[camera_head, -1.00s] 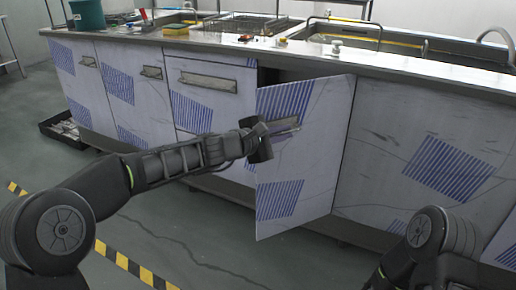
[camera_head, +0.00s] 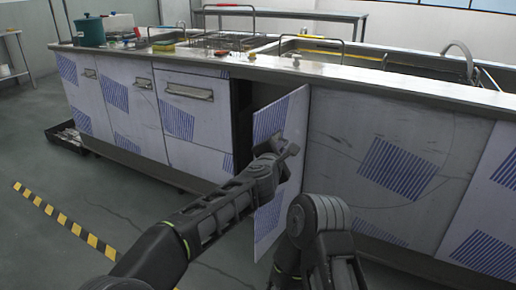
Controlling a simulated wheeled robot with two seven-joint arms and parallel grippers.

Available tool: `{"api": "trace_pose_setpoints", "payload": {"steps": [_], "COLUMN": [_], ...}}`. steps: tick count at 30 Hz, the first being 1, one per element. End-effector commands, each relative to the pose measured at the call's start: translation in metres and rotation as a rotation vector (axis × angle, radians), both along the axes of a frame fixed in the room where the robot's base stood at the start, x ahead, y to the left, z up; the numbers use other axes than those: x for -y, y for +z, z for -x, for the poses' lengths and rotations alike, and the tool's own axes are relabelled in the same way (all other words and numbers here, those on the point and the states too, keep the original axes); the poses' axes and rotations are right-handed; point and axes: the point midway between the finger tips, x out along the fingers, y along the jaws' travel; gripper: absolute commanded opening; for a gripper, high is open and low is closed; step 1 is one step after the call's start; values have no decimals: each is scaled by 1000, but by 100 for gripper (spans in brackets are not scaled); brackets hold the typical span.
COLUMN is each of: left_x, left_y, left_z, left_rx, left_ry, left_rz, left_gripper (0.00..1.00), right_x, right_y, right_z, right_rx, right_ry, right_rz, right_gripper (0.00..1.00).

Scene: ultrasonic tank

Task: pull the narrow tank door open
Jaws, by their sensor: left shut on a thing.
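The narrow tank door (camera_head: 294,112) has a pale face with blue striped patches. It stands swung out from the tank front, hinged on its right side, with a dark gap behind its left edge. My left gripper (camera_head: 284,150) is at the door's outer face, at handle height, and is shut on the handle. The gripper and wrist hide most of the handle. My right arm (camera_head: 318,235) covers the area at the door's lower right; its gripper is out of view.
A long counter (camera_head: 400,85) with tank basins runs above the doors. Closed doors with handles (camera_head: 190,92) stand to the left. A green pot (camera_head: 90,30) is on top. A black tray (camera_head: 68,137) lies on the floor. A yellow-black stripe (camera_head: 62,220) crosses the clear floor.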

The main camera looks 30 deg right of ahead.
Motion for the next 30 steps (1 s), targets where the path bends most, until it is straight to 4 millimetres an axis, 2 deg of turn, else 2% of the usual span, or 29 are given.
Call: {"api": "trace_pose_setpoints", "payload": {"steps": [12, 13, 20, 30], "left_x": [4, 4, 4, 2], "left_y": [-1, -1, -1, 0], "left_z": [4, 4, 4, 4], "left_rx": [-2, -2, -2, -1], "left_ry": [2, 2, 4, 4], "left_rz": [1, 1, 1, 1], "left_gripper": [0, 12, 30, 32], "right_x": [0, 0, 0, 0], "right_y": [0, 0, 0, -1], "right_z": [0, 0, 0, 0], "right_rx": [0, 0, 0, 0], "right_ry": [0, 0, 0, 0], "right_rz": [0, 0, 0, 0], "right_gripper": [36, 36, 36, 36]}}
